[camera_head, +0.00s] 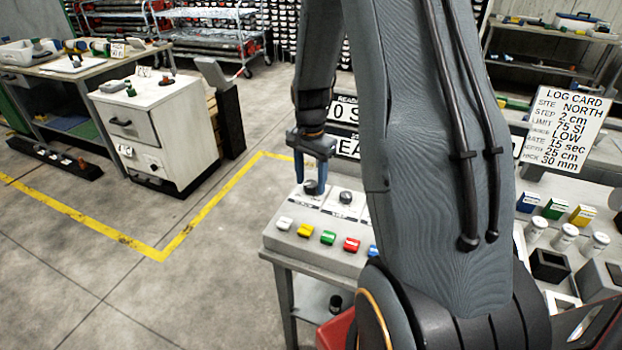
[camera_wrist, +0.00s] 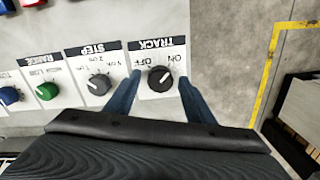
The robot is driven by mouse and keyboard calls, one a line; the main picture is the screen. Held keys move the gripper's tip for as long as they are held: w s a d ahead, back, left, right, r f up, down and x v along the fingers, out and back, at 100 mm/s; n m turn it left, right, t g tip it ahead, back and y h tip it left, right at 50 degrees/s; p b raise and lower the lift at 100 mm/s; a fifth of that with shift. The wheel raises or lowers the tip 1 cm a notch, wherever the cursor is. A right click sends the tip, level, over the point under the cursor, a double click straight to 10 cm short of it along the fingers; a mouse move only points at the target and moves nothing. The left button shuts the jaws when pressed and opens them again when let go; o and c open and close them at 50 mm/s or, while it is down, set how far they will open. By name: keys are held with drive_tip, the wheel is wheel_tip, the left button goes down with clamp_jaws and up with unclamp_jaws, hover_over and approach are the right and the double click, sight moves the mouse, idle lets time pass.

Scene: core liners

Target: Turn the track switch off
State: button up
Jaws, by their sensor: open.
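The track switch is a black round knob (camera_wrist: 160,79) under a TRACK label, upside down in the wrist view. OFF is printed at its upper left and ON at its upper right. Its pale pointer mark seems to lean up and right, toward ON, but it is small. My gripper (camera_wrist: 160,84) is open, with one blue finger on each side of the knob; I cannot tell whether they touch it. In the head view my gripper (camera_head: 313,168) points down over the track knob (camera_head: 314,187) at the console's left end.
The STEP knob (camera_wrist: 99,84) is close to the left finger, with the green RANGE knob (camera_wrist: 47,91) and a blue knob (camera_wrist: 9,95) beyond. Coloured buttons (camera_head: 328,237) line the console front. A log card (camera_head: 562,130) stands at right. Floor left of the console is clear.

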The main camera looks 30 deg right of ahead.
drive_tip(key=shift+f, duration=0.2)
drive_tip(key=c, duration=1.1)
drive_tip(key=shift+o, duration=0.2)
